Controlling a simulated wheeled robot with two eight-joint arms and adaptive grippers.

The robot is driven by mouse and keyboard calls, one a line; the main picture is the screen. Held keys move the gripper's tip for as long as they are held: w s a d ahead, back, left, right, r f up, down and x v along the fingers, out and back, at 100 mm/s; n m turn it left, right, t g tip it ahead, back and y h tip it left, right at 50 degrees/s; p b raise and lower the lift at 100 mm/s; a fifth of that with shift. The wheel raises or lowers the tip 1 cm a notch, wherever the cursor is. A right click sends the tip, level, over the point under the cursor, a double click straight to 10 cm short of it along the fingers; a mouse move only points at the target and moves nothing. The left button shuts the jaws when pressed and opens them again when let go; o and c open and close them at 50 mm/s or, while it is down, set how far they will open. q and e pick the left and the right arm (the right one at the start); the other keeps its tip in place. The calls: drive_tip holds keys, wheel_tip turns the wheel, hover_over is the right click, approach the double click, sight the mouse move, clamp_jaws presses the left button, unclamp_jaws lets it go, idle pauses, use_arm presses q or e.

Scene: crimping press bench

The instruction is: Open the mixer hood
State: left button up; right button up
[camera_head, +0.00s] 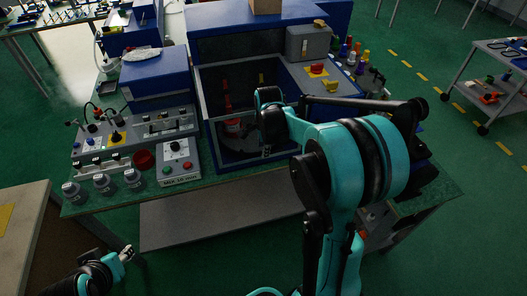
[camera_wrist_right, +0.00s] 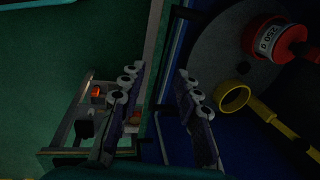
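The mixer is the blue machine (camera_head: 205,18) at the back middle of the bench. Its front has a dark opening with a grey frame (camera_head: 212,135), and I cannot tell whether a clear hood pane fills it. Inside is a red container (camera_head: 232,126), also seen in the right wrist view (camera_wrist_right: 272,40) beside a yellow ring (camera_wrist_right: 233,96). My right gripper (camera_head: 267,150) is at the front of the opening, partly hidden by my arm. In the right wrist view its fingers (camera_wrist_right: 158,95) are apart, with a grey edge (camera_wrist_right: 153,50) running between them. My left gripper (camera_head: 126,253) is low at the left, away from the bench.
A control box (camera_head: 180,160) with buttons stands left of the opening, by a red round part (camera_head: 144,159) and several grey jars (camera_head: 102,183). A cart (camera_head: 490,85) stands far right.

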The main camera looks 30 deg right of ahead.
drive_tip(key=shift+w+d+f+b, duration=0.1)
drive_tip(key=shift+w+f+b, duration=0.1)
drive_tip(key=shift+f, duration=0.55)
drive_tip(key=shift+w+f+b, duration=0.15)
drive_tip(key=shift+f, duration=0.6)
clamp_jaws()
drive_tip(key=shift+r, duration=0.1)
